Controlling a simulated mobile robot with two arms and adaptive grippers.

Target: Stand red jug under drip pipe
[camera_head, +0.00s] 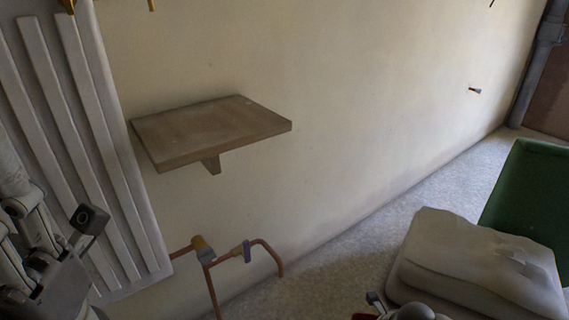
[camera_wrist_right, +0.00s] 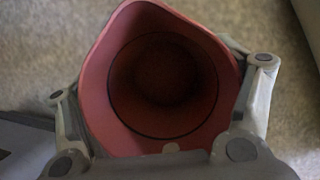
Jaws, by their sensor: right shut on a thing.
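The red jug (camera_wrist_right: 98,75) is in the right wrist view, seen from above into its open, empty-looking mouth. My right gripper (camera_wrist_right: 160,100) is shut on it, one finger on each side. In the head view only a sliver of red (camera_head: 365,316) shows at the bottom edge, beside part of my right gripper (camera_head: 405,312). A copper pipe (camera_head: 272,258) with a purple handle and a downturned end stands out low by the wall. It is left of the right gripper in the picture. My left gripper (camera_head: 55,255) is at the left edge; its fingers are unclear.
A wooden wall shelf (camera_head: 210,128) is empty above the pipe. A white ribbed radiator (camera_head: 85,130) is at left. A pale sack (camera_head: 480,265) lies on the floor at right, before a green container (camera_head: 530,195). Speckled floor (camera_head: 345,265) between pipe and sack is clear.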

